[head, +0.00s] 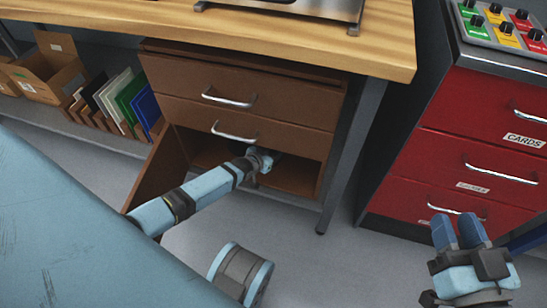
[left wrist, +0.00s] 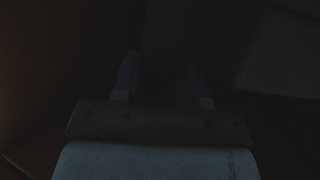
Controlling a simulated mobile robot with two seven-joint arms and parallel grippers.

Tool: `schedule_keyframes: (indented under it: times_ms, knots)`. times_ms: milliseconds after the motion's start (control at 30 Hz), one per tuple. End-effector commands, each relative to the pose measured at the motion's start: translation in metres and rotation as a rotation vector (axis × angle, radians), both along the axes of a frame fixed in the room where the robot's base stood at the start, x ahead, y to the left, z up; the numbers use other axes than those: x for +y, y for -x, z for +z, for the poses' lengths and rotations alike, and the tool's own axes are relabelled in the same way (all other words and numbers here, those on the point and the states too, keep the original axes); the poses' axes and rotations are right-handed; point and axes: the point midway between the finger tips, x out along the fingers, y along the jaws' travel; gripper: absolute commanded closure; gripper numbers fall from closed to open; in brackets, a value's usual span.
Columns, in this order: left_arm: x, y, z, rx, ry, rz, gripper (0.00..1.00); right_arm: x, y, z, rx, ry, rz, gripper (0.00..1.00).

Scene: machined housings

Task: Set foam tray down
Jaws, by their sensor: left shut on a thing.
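My left gripper (head: 264,158) reaches into the open lower compartment of the brown wooden cabinet (head: 330,160). In the left wrist view its two blue fingers (left wrist: 160,82) stand apart. A dark thing (left wrist: 167,45) shows between them, and the gripper is shut on it. It is too dark to make out its shape, but it fits the foam tray. I cannot tell whether it touches the compartment floor. My right gripper (head: 458,228) is in front of the red drawer cabinet, its blue fingers side by side and shut, with nothing seen in them.
The brown cabinet door (head: 158,172) stands open at the left of my forearm. Two shut drawers with silver handles (head: 230,98) are above the compartment. A wooden worktop (head: 300,40) overhangs it. A red drawer cabinet (head: 470,130) stands right. A low shelf holds boxes and coloured binders (head: 128,98).

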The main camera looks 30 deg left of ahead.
Motion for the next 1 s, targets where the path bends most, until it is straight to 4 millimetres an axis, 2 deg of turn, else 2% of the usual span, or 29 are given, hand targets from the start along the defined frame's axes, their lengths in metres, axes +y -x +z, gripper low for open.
schedule_keyframes:
  times_ms: [33,100,333,567,600,700,1000]
  knots:
    - [0.000,0.001,-0.016,0.000,0.000,0.000,1.00,-0.002,-0.004,-0.007,-0.042,0.023,-0.001,0.64]
    - [0.001,0.001,-0.021,-0.001,0.000,-0.001,1.00,-0.004,-0.007,-0.005,-0.089,0.050,-0.004,0.64]
    - [0.002,0.001,-0.020,-0.001,-0.001,-0.002,1.00,-0.006,-0.009,0.002,-0.134,0.075,-0.007,0.64]
    - [0.002,0.001,-0.023,0.000,-0.001,-0.002,1.00,-0.006,-0.010,0.001,-0.137,0.077,-0.007,0.64]
    - [0.002,0.001,-0.023,0.000,-0.001,-0.001,0.56,-0.006,-0.010,0.002,-0.141,0.079,-0.007,0.64]
    - [0.002,0.001,-0.023,0.000,-0.001,-0.001,0.35,-0.006,-0.010,0.003,-0.141,0.079,-0.007,0.64]
    - [0.002,0.001,-0.020,0.000,-0.001,-0.001,0.35,-0.006,-0.010,0.004,-0.140,0.076,-0.007,0.64]
